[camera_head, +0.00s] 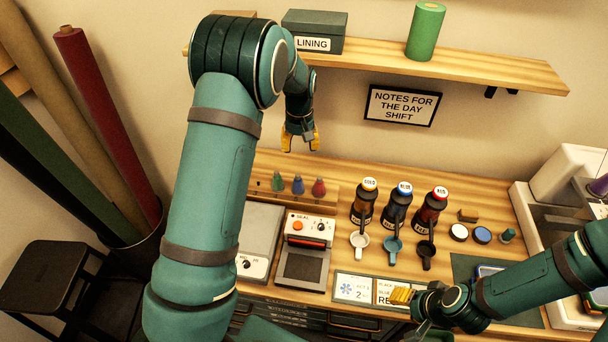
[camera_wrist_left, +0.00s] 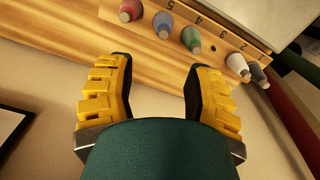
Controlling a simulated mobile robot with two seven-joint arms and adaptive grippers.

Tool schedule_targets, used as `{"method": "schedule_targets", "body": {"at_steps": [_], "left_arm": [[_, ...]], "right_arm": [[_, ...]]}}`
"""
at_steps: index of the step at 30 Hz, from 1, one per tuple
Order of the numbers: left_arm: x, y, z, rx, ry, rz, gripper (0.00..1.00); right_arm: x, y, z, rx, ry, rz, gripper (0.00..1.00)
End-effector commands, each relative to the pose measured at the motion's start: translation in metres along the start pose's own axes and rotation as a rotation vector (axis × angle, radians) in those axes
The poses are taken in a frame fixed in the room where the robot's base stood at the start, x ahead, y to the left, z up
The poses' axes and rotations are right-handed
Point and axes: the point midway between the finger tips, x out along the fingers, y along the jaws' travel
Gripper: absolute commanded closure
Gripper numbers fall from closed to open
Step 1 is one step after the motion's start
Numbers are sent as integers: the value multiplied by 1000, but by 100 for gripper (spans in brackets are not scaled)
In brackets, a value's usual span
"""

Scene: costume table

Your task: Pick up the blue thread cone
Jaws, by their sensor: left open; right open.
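The blue thread cone (camera_head: 298,185) stands on a wooden rack (camera_head: 333,197) between a green cone (camera_head: 277,181) and a red cone (camera_head: 319,187). In the left wrist view the blue cone (camera_wrist_left: 163,24) shows near the top, with the red cone (camera_wrist_left: 130,10) and green cone (camera_wrist_left: 190,38) beside it. My left gripper (camera_head: 300,142) is open and empty, above and behind the rack, apart from the cones. My right gripper (camera_head: 408,312) is open at the table's front edge, far from the rack; its fingers are partly hidden.
Several dark bottles (camera_head: 396,208) stand right of the rack. A sealing machine (camera_head: 307,250) and a scale (camera_head: 258,238) sit in front of it. A wall shelf (camera_head: 470,62) with a green roll hangs above. White and dark cones (camera_wrist_left: 237,65) stand further along the rack.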

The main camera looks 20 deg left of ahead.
Motion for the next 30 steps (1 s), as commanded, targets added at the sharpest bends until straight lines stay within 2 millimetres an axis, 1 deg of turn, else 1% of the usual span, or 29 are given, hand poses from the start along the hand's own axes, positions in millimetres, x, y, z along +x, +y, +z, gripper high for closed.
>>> {"method": "schedule_targets", "body": {"at_steps": [2,9,12,15,20,23,27,30], "left_arm": [[9,0,0,0,-3,-2,48],[54,-1,0,0,-4,-2,48],[69,0,0,1,-3,-1,48],[80,-1,0,0,-2,-1,48],[88,-1,-1,0,-1,0,48],[99,-3,-4,0,-2,-2,48],[119,-6,-10,0,-3,-1,48],[130,-6,-10,1,-2,0,48]], "right_arm": [[0,0,0,0,-1,0,53],[0,0,0,0,-1,0,53],[0,0,0,0,-1,0,53],[0,0,0,0,0,0,53],[0,0,0,0,0,0,53],[-1,0,0,0,0,0,53],[-3,-1,0,0,0,0,53],[-4,-1,0,0,0,-1,53]]}}
